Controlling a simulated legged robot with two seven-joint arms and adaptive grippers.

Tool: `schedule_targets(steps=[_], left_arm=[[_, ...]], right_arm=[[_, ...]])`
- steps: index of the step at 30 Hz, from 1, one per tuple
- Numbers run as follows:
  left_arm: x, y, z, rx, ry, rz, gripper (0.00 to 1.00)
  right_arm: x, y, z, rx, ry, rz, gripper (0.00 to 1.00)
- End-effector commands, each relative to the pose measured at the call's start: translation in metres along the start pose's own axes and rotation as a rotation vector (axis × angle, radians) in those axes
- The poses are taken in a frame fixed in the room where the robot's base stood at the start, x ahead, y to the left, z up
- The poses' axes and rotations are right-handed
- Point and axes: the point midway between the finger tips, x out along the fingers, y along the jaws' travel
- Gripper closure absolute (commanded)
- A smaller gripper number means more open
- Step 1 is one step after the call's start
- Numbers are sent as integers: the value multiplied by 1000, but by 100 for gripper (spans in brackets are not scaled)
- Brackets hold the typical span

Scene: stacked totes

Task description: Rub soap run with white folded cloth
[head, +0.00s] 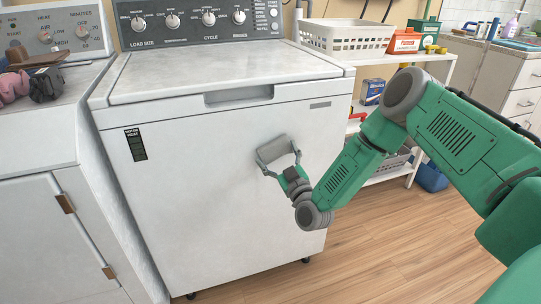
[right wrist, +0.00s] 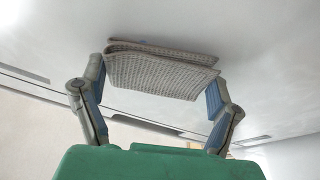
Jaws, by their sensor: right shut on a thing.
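The folded cloth (head: 274,147) is pale grey-white in the head view; in the right wrist view (right wrist: 160,76) it shows a waffle weave and stacked layers. My right gripper (head: 279,156) is shut on it, with one finger at each end. The cloth is at the white front panel of the washer (head: 190,200), right of its middle and below the lid handle. It looks to be against the panel, but I cannot be sure of contact. I cannot make out a clear soap run; only faint grey shading shows on the panel. My left gripper is out of view.
A dryer (head: 60,140) stands close on the left with pink and dark items on top. A white shelf (head: 405,172) on the right holds a white basket (head: 345,38) and boxes. The wooden floor (head: 370,260) in front is clear.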

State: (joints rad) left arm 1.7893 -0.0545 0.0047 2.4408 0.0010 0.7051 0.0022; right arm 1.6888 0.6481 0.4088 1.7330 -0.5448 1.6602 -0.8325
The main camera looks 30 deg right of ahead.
Motion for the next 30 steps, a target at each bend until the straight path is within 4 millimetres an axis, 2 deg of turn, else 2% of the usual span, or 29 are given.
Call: schedule_targets(steps=[3,11,21,30], left_arm=[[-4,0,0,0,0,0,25],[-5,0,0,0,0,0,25],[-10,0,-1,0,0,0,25],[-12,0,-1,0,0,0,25]], right_arm=[[-1,10,2,-1,0,1,44],[-2,18,6,-1,1,1,44],[-2,44,16,-1,1,2,44],[-4,43,16,1,2,0,44]])
